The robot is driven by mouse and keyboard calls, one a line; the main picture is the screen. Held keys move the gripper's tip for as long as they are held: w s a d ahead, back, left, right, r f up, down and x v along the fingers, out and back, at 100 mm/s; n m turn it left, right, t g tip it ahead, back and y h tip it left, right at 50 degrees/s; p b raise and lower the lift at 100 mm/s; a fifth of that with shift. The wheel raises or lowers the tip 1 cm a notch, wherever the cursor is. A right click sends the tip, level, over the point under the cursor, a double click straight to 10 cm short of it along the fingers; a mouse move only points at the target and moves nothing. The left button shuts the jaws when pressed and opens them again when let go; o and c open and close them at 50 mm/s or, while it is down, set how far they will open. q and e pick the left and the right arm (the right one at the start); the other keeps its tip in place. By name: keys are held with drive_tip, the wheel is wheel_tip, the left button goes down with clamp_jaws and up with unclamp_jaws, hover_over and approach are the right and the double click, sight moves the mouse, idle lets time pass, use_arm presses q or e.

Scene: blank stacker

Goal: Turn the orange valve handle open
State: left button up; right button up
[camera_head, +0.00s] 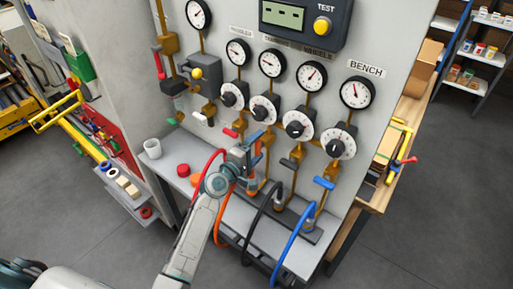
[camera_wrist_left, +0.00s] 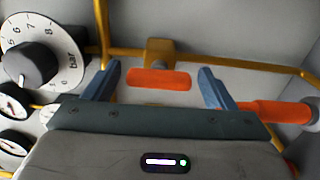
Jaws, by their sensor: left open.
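The orange valve handle (camera_wrist_left: 160,79) shows in the left wrist view as a short bar on a brass valve body (camera_wrist_left: 160,52). It lies between the two blue-grey fingers of my open left gripper (camera_wrist_left: 160,72), with a gap on each side. In the head view my left gripper (camera_head: 251,150) is at the panel, between the red lever (camera_head: 230,132) and the black lever (camera_head: 288,163). There the gripper mostly hides the orange handle. My right gripper is not in view.
A blue lever (camera_head: 323,183) sits further right. Black-and-white dials (camera_head: 299,124) and gauges (camera_head: 311,75) are above. An orange hose end (camera_wrist_left: 275,112) is close to the right finger.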

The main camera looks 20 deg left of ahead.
use_arm(q)
drive_tip(key=b+v, duration=0.2)
drive_tip(key=v, duration=0.8)
drive_tip(key=shift+s, duration=0.4)
drive_tip(key=shift+a, duration=0.15)
